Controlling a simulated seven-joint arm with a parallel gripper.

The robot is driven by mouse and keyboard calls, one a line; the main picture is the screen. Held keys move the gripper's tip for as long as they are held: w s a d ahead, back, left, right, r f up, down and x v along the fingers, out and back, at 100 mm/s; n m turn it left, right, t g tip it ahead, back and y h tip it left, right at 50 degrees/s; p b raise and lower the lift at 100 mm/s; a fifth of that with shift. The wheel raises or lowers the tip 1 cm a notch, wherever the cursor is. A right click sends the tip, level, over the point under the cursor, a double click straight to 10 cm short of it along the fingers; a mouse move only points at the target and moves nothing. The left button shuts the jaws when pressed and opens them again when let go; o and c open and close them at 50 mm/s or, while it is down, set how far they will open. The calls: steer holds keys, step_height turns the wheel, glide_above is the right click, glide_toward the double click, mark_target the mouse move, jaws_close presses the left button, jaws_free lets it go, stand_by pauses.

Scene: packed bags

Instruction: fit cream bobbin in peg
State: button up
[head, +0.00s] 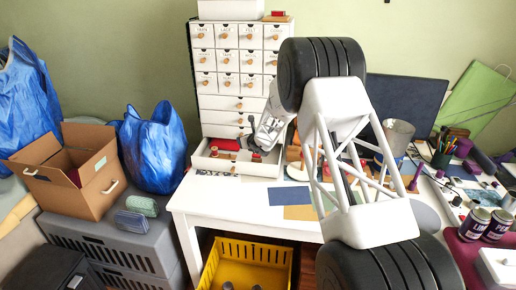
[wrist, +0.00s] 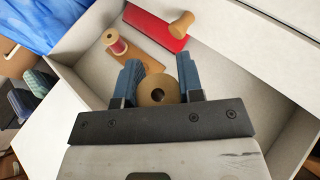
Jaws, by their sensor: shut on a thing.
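My gripper (wrist: 158,64) is shut on a round tan-cream bobbin (wrist: 157,91), seen end-on with its dark centre hole, between the blue fingers in the wrist view. The fingers point into an open white drawer (wrist: 85,47). Below them lies a flat wooden strip (wrist: 137,58). A spool with dark pink thread (wrist: 117,45) stands at its left end. A peg is not clearly visible; the gripper and bobbin cover part of the strip. In the head view my gripper (head: 250,143) is over the drawer (head: 225,166), and the held bobbin cannot be made out.
The white drawer cabinet (head: 240,75) rises behind. Blue bags (head: 152,147) and a cardboard box (head: 68,165) are at left.

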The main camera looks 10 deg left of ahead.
steer(key=m+t+h, duration=0.1)
glide_above(229, 156)
steer(key=shift+w+a+f, duration=0.1)
steer(key=shift+w+f, duration=0.05)
steer(key=shift+f, duration=0.05)
steer(key=shift+f, duration=0.1)
stand_by(0.4)
steer(key=shift+f, duration=2.75)
steer(key=shift+f, duration=1.1)
stand_by(0.7)
steer(key=shift+f, duration=0.2)
